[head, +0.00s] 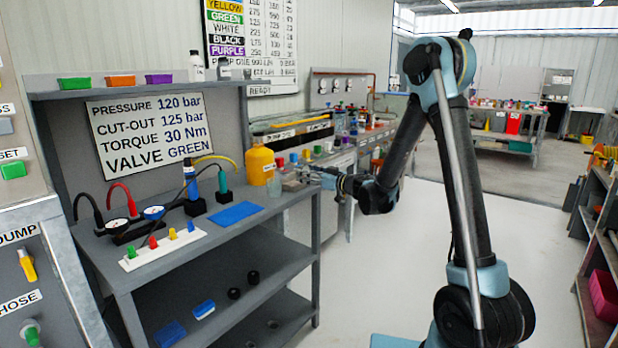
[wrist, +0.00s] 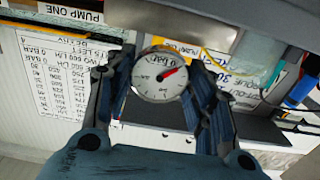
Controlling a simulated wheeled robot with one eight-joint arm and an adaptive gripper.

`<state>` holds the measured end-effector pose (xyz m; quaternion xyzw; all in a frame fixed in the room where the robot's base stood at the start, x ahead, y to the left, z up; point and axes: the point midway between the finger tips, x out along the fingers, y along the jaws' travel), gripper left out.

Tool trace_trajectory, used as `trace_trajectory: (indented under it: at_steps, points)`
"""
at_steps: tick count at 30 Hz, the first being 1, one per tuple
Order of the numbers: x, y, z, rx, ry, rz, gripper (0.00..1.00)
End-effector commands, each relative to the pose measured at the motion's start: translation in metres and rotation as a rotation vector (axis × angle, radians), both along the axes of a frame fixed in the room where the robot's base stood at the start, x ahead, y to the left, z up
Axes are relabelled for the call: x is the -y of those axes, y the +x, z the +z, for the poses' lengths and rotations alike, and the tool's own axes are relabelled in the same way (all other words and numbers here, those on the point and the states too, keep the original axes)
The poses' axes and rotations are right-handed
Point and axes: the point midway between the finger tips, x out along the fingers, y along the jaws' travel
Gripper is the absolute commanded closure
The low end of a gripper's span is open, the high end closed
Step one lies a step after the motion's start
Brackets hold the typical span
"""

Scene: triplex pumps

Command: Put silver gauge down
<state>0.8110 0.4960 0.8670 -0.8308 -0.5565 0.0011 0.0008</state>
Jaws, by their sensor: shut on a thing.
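My gripper (head: 322,180) is at the right end of the grey bench, past its edge in the head view. In the wrist view my gripper (wrist: 162,90) has its two dark fingers on either side of the silver gauge (wrist: 159,76), shut on it. The gauge has a round white face marked 0 BAR, a red needle and a thin silver rim, and faces the wrist camera. In the head view the held gauge is too small to make out clearly.
The grey bench (head: 170,262) carries two other gauges (head: 117,226) with hoses, a white strip of coloured valves (head: 162,249), a blue mat (head: 236,213) and a yellow bottle (head: 260,164). Open floor lies to the right.

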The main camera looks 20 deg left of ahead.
Motion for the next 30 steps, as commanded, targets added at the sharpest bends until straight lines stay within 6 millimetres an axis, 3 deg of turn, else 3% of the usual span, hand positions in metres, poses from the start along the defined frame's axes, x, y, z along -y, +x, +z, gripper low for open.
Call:
trace_trajectory:
  at_steps: [18,19,21,30]
  points:
    - [0.0004,0.0,-0.0092,0.0,0.0,-0.001,0.89]
    - [0.0005,0.0001,-0.0095,0.0,0.0,-0.001,0.48]
    - [0.0006,0.0001,-0.0092,0.0,0.0,-0.001,0.32]
    - [0.0011,0.0006,-0.0092,0.0,0.0,-0.001,0.3]
